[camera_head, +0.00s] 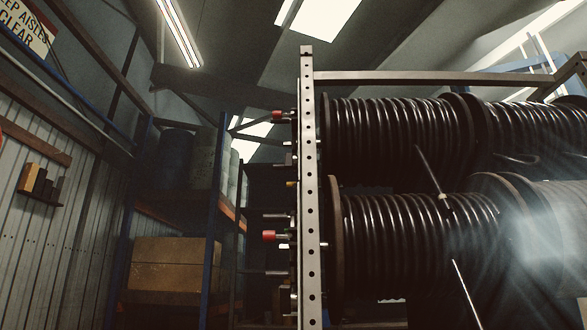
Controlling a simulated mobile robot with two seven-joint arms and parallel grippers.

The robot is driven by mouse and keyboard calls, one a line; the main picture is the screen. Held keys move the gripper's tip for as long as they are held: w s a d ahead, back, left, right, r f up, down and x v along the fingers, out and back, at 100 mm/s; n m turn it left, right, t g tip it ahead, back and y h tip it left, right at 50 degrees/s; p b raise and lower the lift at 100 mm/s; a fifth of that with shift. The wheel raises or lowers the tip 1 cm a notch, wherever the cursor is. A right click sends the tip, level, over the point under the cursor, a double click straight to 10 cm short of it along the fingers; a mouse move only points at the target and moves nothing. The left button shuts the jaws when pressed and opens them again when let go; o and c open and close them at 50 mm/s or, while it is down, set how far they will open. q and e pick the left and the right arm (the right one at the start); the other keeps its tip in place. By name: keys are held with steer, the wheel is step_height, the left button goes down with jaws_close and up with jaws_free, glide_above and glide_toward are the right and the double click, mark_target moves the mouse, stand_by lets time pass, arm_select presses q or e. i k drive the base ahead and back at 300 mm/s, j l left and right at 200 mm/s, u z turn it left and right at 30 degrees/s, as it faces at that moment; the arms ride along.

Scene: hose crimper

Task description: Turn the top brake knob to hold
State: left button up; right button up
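A red-tipped knob (278,115) sticks out to the left from the upper part of the rack's perforated upright. A second red-tipped knob (269,236) sticks out lower on the same side. Both are seen side-on, so I cannot read their settings or any labels. Neither of my grippers is in view, and nothing touches either knob.
The perforated metal upright (308,200) carries large spools of black hose (392,135) to its right. Shelving with a blue post (214,220) and brown boxes (165,276) stands behind at the left. A small wall shelf (42,184) hangs at far left.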

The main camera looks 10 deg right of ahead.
mark_target(291, 160)
steer(key=i+j+z, duration=0.25)
steer(key=j, duration=0.2)
steer(key=j+z, duration=0.25)
steer(key=j, duration=0.15)
steer(key=j+z, duration=0.3)
steer(key=j, duration=0.15)
steer(key=i+j+z, duration=0.1)
steer(key=j+z, duration=0.4)
steer(key=j, duration=0.25)
